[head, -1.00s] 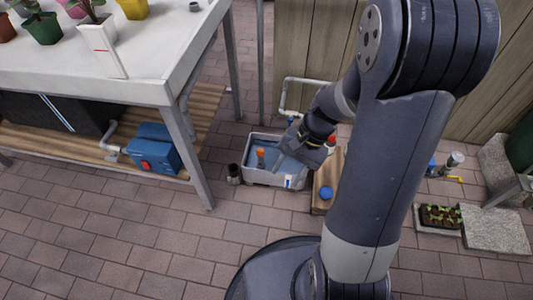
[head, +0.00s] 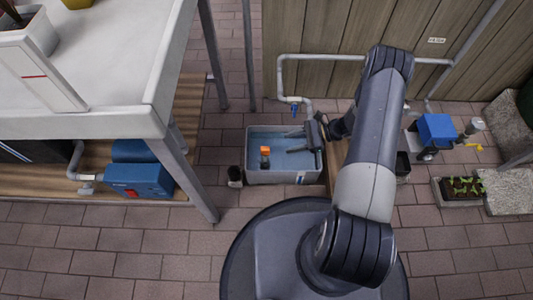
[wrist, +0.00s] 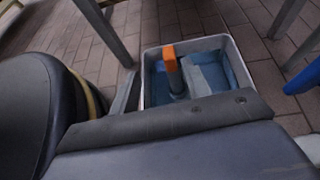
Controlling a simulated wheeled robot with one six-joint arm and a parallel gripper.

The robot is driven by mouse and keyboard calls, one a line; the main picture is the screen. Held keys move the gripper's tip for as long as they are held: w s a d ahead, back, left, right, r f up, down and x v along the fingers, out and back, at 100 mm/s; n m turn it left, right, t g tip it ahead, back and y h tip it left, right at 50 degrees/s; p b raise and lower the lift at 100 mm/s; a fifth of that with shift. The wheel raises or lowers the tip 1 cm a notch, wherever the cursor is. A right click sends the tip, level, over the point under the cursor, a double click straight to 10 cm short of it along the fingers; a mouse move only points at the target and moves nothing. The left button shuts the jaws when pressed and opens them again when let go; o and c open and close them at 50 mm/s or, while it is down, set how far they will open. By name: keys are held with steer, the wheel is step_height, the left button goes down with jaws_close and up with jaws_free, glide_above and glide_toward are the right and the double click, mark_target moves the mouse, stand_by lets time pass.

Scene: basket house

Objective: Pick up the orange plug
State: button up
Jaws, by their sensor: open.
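The orange plug (head: 265,151) is a small bright orange piece inside the grey tub (head: 248,176), left of the tub's middle. In the wrist view the orange plug (wrist: 169,56) shows at the top of a dark blue upright part, within the tub (wrist: 236,52). My gripper (head: 298,147) reaches over the tub from the right side, with its fingers pointing left. It is open and empty, to the right of the plug and apart from it. My dark gripper parts cover the near side of the tub in the wrist view.
The tub has a blue interior. A dark cylinder (head: 235,175) stands just left of it. A grey pipe with a blue valve (head: 294,107) is behind. A table leg (head: 188,173) and blue pump box (head: 139,178) are at left. A wooden board (head: 336,150) is right.

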mark_target(265, 150)
steer(key=shift+m+t, duration=0.4)
steer(key=shift+m, duration=0.1)
steer(key=b+x, duration=0.1)
steer(key=x, duration=0.2)
steer(key=f+b+x, duration=0.1)
steer(key=x, duration=0.3)
steer(key=d+f+b+x, duration=0.1)
steer(key=x, duration=0.3)
steer(key=shift+w+a+f, duration=0.1)
steer(key=shift+w+f, duration=0.1)
steer(key=shift+a+b, duration=0.3)
jaws_close()
